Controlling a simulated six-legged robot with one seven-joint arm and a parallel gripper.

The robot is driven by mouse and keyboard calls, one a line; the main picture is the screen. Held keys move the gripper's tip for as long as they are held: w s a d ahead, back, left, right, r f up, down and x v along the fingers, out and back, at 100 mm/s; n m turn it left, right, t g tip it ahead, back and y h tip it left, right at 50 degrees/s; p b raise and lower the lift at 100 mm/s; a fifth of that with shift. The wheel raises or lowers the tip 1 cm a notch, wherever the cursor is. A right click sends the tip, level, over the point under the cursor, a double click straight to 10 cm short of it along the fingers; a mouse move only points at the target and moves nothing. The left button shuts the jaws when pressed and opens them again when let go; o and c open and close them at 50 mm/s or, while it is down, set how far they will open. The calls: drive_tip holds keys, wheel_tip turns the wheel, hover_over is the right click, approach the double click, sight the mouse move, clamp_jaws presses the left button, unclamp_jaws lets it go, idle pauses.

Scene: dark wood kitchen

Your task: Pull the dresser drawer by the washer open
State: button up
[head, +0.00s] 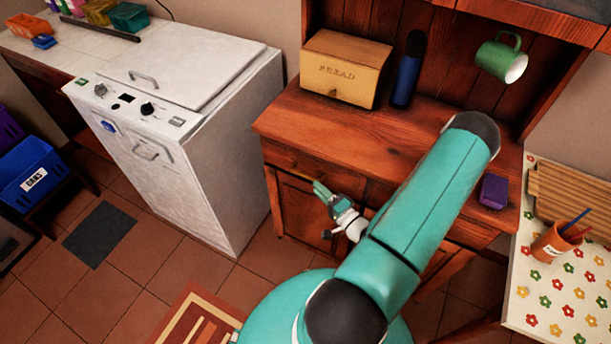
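The wooden dresser (345,135) stands to the right of the white washer (190,165). Its left drawer front (285,160) is under the worktop on the washer's side and looks flush with the dresser; a small dark handle seems to show on it. My gripper (320,188) is in front of the dresser, just below and right of that handle in the picture. Whether it touches the drawer I cannot tell. The fingers are too small to show whether they are open or shut. My arm hides much of the dresser's right half.
A bread box (345,72), a dark blue bottle (408,70) and a purple box (493,191) stand on the dresser. A green mug (497,58) hangs above. A flowered table (560,290) is at right.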

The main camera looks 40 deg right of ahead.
sight(305, 175)
drive_tip(key=w, duration=0.7)
drive_tip(key=shift+w+d+r, duration=0.1)
drive_tip(key=shift+d+r, duration=0.05)
drive_tip(key=shift+r, duration=0.1)
clamp_jaws()
